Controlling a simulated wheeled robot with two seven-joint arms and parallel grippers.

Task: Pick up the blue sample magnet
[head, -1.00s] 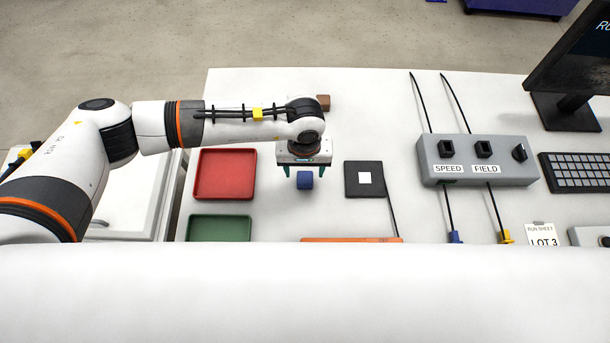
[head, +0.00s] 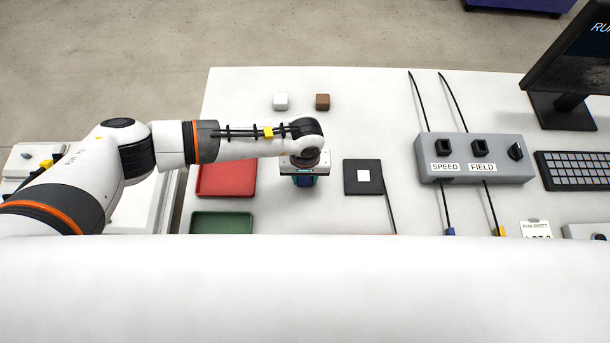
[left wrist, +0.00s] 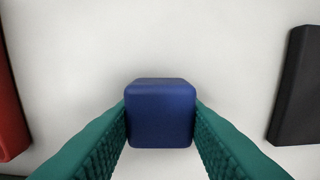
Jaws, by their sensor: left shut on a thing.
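The blue sample magnet (left wrist: 161,113) is a small rounded block. In the left wrist view it sits between the two green ribbed fingers of my left gripper (left wrist: 161,125), which touch its left and right sides. In the head view the left gripper (head: 305,181) points down over the table, and the magnet (head: 304,181) shows only partly below the gripper body. The left gripper is shut on the magnet. I cannot tell whether the magnet is clear of the table. My right gripper is not in view.
A red tray (head: 225,180) and a green tray (head: 221,222) lie left of the gripper. A black pad with a white square (head: 352,187) lies to its right. White (head: 281,102) and brown (head: 323,102) blocks are behind. A grey SPEED/FIELD control box (head: 470,172) stands further right.

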